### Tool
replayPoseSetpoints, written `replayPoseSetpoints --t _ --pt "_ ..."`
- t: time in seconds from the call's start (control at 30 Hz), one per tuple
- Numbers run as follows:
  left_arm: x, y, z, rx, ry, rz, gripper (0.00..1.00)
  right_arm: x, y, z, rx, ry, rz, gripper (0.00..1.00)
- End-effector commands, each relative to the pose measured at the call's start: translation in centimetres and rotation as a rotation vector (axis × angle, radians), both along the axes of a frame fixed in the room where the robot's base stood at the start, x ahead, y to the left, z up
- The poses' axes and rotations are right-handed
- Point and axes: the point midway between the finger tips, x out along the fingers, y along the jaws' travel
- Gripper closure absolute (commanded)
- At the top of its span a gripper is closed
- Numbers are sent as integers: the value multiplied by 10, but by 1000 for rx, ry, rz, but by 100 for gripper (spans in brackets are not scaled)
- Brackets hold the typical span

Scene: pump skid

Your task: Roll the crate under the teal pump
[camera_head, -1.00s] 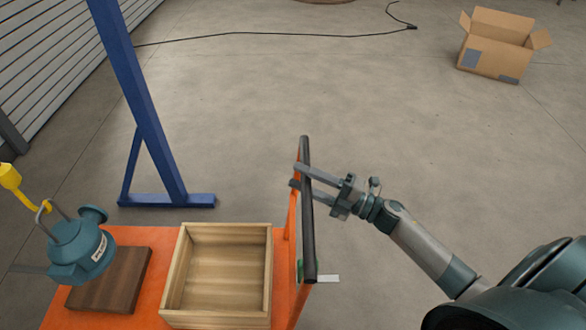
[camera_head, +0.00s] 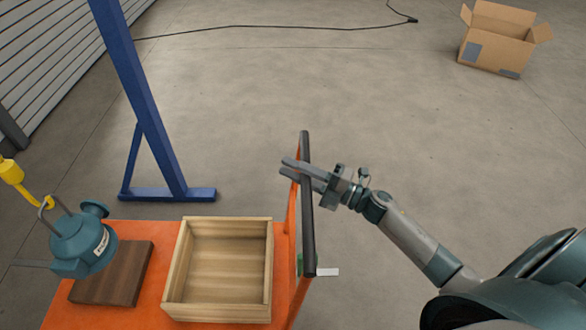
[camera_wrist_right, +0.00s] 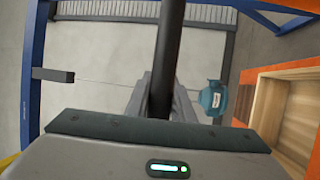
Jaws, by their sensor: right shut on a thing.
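The pale wooden crate (camera_head: 267,270), open at the top, sits on an orange cart (camera_head: 146,312). The teal pump (camera_head: 82,248) is at the left by a yellow hook (camera_head: 12,172), above a dark wooden block (camera_head: 130,275) on the cart. The crate is right of the pump and block. My right gripper (camera_head: 290,167) is shut on the cart's black handle bar (camera_head: 307,230). In the right wrist view the bar (camera_wrist_right: 168,50) runs between the fingers, with the pump (camera_wrist_right: 213,98) and crate (camera_wrist_right: 257,110) beyond. My left gripper is out of view.
A blue frame post (camera_head: 145,105) stands on the floor behind the cart, its foot (camera_head: 170,195) close to the far edge. A black cable (camera_head: 270,27) crosses the floor. An open cardboard box (camera_head: 490,50) stands far right. The middle floor is clear.

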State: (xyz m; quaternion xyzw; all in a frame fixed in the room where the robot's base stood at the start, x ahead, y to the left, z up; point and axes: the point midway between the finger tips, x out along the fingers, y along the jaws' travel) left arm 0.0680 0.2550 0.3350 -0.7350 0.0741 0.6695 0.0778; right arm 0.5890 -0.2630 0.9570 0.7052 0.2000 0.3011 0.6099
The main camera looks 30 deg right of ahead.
Motion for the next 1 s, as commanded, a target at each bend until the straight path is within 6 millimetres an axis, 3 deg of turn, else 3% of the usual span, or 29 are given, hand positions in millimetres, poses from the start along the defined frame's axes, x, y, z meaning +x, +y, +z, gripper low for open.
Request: replayPoseSetpoints --t 0.17,0.37,0.57,1.0 --pt "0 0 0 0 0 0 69 4 9 0 1 0 1 100" --pt "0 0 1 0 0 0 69 18 39 1 2 -2 4 100" --pt "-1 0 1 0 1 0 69 42 90 2 4 -3 6 100" --pt "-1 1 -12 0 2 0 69 104 220 -1 2 -3 6 100"
